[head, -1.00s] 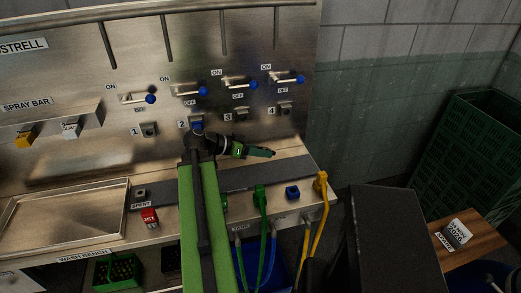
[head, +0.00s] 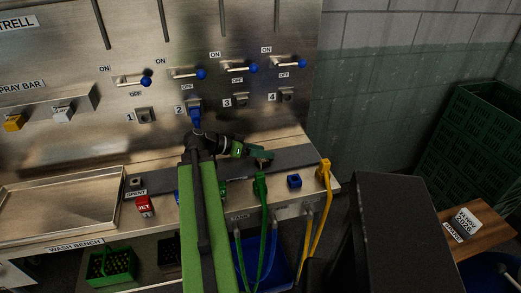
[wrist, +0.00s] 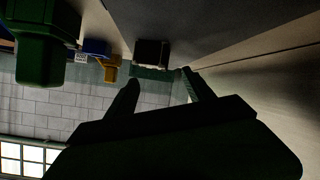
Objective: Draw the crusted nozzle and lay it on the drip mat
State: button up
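A blue nozzle (head: 195,115) sits in socket 2 on the steel back panel. Sockets 1, 3 and 4 show grey square fittings. I cannot make out crust on any nozzle. A dark grey strip (head: 292,156), which looks like the drip mat, lies along the bench. My gripper (head: 266,155) points right, low over this strip, right of and below the blue nozzle. In the wrist view its two dark fingers (wrist: 160,90) stand apart with nothing seen held between them. My green arm hides part of the bench front.
A red JET piece (head: 144,206) and a steel tray (head: 60,203) are left. Blue-knobbed levers line the panel. A green crate (head: 470,140) stands right.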

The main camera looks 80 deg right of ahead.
jog(key=shift+w+a+r, duration=0.15)
jog(key=shift+w+r, duration=0.1)
jog(key=p+v, duration=0.7)
jog(key=v, duration=0.9)
jog(key=shift+w+a, duration=0.15)
jog(key=shift+w, duration=0.15)
jog(key=shift+r, duration=0.1)
